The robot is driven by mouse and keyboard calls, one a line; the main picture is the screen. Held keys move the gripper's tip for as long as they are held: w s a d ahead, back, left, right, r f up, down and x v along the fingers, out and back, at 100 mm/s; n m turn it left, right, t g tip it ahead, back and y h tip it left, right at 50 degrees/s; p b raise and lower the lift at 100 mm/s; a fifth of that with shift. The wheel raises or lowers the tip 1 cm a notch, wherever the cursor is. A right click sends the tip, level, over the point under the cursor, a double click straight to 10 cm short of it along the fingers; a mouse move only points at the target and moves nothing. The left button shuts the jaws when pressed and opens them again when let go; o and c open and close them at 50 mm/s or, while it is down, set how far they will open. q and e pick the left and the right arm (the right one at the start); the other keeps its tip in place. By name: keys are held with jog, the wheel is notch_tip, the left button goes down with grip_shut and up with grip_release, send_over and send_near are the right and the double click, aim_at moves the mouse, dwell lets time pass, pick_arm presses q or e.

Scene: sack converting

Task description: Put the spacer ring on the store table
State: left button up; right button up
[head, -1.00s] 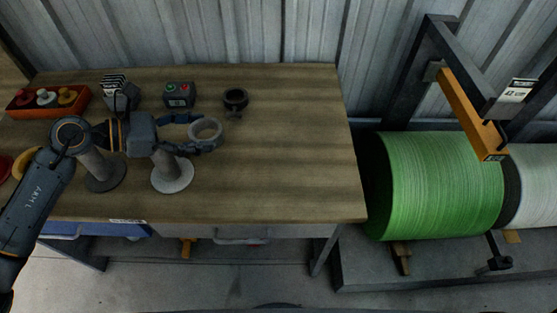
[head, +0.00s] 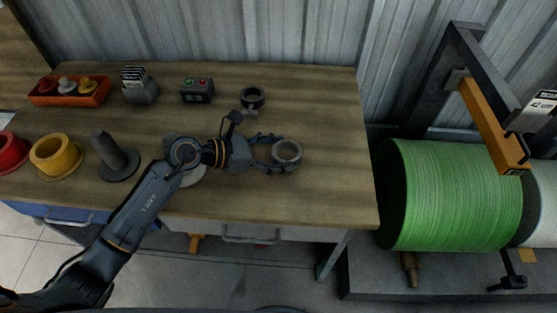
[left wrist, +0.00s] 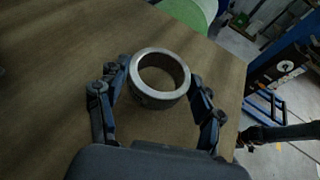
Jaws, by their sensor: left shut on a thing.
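The spacer ring is a grey metal ring (head: 286,153) above the right part of the wooden table (head: 325,190). My left gripper (head: 276,150) is shut on it, with one finger on each side. In the left wrist view the ring (left wrist: 159,93) sits between the two fingers of the left gripper (left wrist: 158,88), with its open bore facing up. The wooden table shows beneath it. I cannot tell whether the ring touches the tabletop. My right gripper is not in view.
A dark post on a round base (head: 114,160) stands at the left, and my arm partly hides a second base. A yellow ring (head: 56,157), a red ring (head: 10,152), an orange tray (head: 70,93), a card holder (head: 139,88), a button box (head: 197,91) and a dark ring (head: 252,97) share the table.

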pick_arm(q)
notch_tip(320, 180, down, 2)
jog(key=shift+f+b, duration=0.1)
jog(key=shift+b, duration=0.35)
jog(key=shift+w+f, duration=0.1)
jog(key=shift+f, duration=0.1)
jog(key=shift+a+r, duration=0.1)
jog(key=o, duration=1.5)
jog(key=shift+f, duration=0.25)
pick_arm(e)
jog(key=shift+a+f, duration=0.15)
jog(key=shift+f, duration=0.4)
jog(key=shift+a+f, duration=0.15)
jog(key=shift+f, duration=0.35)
pick_arm(q)
jog(key=shift+r, duration=0.1)
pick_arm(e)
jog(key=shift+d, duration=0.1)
